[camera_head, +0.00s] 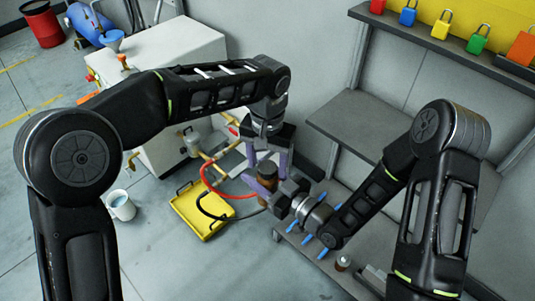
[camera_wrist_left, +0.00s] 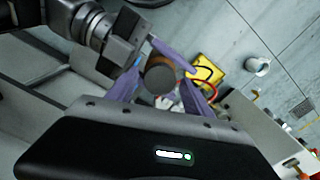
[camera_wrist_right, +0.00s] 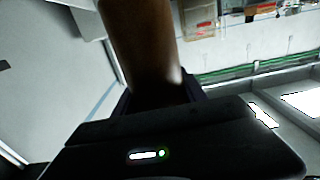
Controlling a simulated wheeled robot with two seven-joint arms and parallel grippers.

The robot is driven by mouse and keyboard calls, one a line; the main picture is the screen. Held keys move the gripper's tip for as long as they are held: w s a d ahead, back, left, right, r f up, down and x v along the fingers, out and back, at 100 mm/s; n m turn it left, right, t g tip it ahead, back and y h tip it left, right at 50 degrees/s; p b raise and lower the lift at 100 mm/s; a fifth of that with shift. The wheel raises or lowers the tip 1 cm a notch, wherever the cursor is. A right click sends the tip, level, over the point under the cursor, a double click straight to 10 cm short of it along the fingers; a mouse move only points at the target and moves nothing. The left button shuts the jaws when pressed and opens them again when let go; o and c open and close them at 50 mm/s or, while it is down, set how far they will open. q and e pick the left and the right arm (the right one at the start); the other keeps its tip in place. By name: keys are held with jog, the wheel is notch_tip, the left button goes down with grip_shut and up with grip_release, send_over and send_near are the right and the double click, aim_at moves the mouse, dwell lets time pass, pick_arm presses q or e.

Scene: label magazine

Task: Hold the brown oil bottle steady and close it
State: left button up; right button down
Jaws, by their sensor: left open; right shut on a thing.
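The brown oil bottle (camera_head: 267,171) is held up in front of the bench. My right gripper (camera_head: 263,188) is shut on it from the right. In the right wrist view the brown bottle (camera_wrist_right: 140,45) rises large and close from between the fingers. My left gripper (camera_head: 268,162) points down from above, its purple fingers open on both sides of the bottle's upper part. In the left wrist view the bottle's dark round top (camera_wrist_left: 160,79) lies between the open fingers. I cannot tell whether that top is a cap or whether the fingers touch it.
A yellow tray (camera_head: 190,222) lies on the floor, with red and black hoses beside it. A white bucket (camera_head: 121,206) stands left of it. A white cabinet (camera_head: 160,50) is behind my left arm. A grey shelf (camera_head: 365,125) is at right.

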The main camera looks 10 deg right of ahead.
pick_arm(q)
grip_shut()
dwell(0.8)
jog(key=shift+o, duration=0.9)
grip_release()
notch_tip(320, 180, up, 7)
jog(key=shift+r, duration=0.2)
